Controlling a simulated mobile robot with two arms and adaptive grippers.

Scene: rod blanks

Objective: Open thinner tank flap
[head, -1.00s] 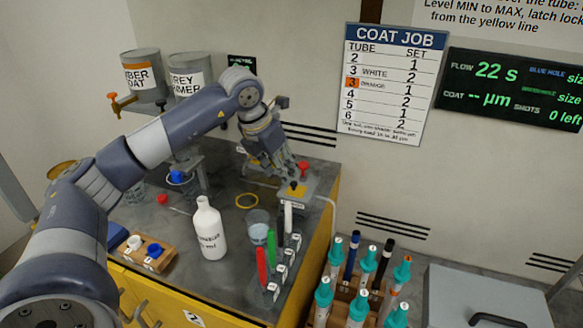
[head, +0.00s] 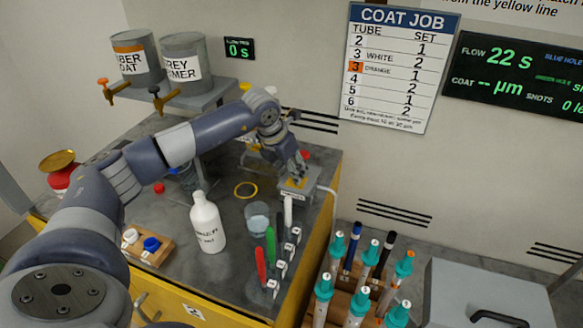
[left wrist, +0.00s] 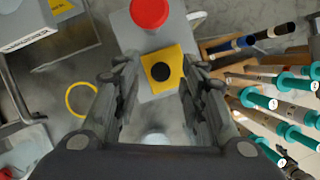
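My left gripper (head: 292,172) is over a small grey box (head: 311,190) at the right end of the dark worktop. In the left wrist view its fingers (left wrist: 160,75) are apart with nothing between them. Beneath them is a yellow square with a black disc (left wrist: 162,71), on the grey box, beside a red button (left wrist: 149,12). Whether the fingers touch the box is unclear. I cannot pick out a thinner tank flap for certain. A white bottle (head: 207,226) with a partly legible label stands on the worktop. My right gripper is not in view.
Tubes in a wooden rack (head: 345,298) stand right of the worktop, beside a grey lidded box (head: 450,285). Red and green sticks, a cup (head: 257,219) and a yellow ring (head: 245,190) are near the gripper. Two cans (head: 183,68) are on a shelf at the back.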

